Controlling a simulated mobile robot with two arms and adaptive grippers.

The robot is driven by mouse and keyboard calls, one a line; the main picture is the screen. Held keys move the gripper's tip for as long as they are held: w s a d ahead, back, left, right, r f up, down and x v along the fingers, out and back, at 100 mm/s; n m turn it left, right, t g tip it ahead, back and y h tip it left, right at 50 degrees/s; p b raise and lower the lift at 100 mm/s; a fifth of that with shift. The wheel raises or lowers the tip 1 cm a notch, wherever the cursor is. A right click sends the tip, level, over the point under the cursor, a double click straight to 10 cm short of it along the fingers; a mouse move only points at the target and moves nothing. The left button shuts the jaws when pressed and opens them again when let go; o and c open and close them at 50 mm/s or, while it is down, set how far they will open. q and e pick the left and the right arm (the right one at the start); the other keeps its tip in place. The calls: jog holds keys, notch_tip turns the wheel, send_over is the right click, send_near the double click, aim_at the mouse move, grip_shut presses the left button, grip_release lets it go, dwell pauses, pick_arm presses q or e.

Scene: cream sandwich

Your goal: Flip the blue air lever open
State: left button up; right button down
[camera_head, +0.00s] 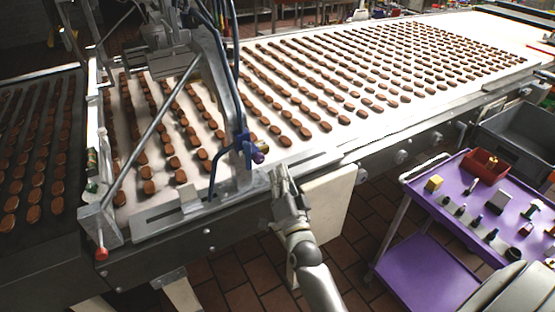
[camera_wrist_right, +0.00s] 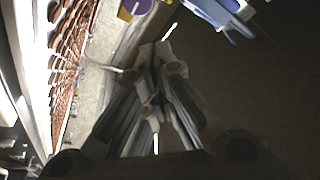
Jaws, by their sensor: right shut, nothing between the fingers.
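The blue air lever (camera_head: 247,149) is on a blue pipe (camera_head: 233,85) at the near side of the conveyor machine, in the head view. A purple round knob (camera_head: 258,157) sits beside it. My right gripper (camera_head: 280,174) is just right of and below the lever, apart from it, with its fingers pointing up. In the right wrist view my right gripper (camera_wrist_right: 160,50) is shut and empty. A purple round part (camera_wrist_right: 136,6) shows at the top there, beyond the fingertips. The lever's exact position is too small to tell. My left gripper is not in view.
The conveyor (camera_head: 330,140) carries rows of brown biscuits behind the lever. A metal frame (camera_head: 225,125) stands just left of it. A purple cart (camera_head: 465,220) with small items stands at right. A red-tipped handle (camera_head: 101,253) is at lower left. Tiled floor (camera_head: 235,275) is open below.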

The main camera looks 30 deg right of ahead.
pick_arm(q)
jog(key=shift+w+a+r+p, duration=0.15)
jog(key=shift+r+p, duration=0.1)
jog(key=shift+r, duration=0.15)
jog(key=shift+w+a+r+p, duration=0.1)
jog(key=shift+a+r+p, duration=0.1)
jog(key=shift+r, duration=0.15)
pick_arm(e)
jog(key=v, duration=0.2)
jog(key=r+v, duration=0.1)
jog(key=shift+s+a+f, duration=0.15)
jog(key=shift+s+a, duration=0.1)
jog(key=shift+s, duration=0.15)
jog(key=shift+f, duration=0.1)
